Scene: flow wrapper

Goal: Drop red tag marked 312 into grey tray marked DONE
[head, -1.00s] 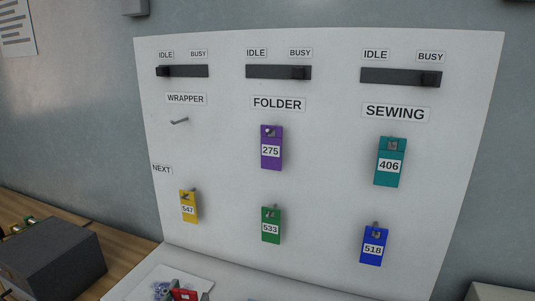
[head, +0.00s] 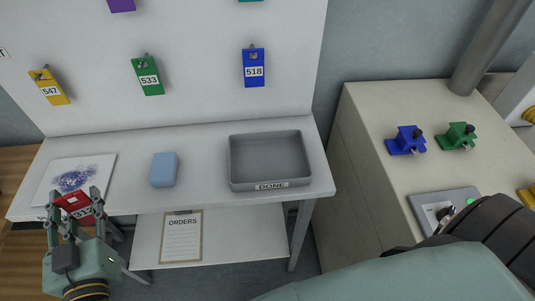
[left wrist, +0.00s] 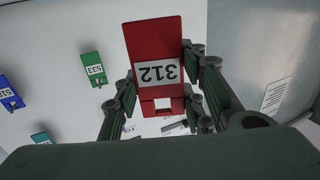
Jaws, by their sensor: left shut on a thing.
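The red tag marked 312 (left wrist: 158,45) is between the fingers of my left gripper (left wrist: 160,105), which is shut on it. In the head view the red tag (head: 72,200) and my left gripper (head: 75,212) are at the lower left, by the table's front left part. The grey tray marked DONE (head: 270,185) stands on the right part of the table and looks empty. The left gripper is well to the left of the tray. My right gripper is not in view.
A light blue block (head: 163,170) lies between the gripper and the tray. A white sheet with a blue pattern (head: 75,177) lies at the table's left. Yellow (head: 48,87), green (head: 147,76) and blue (head: 254,68) tags hang on the board behind. An ORDERS clipboard (head: 181,237) is on the lower shelf.

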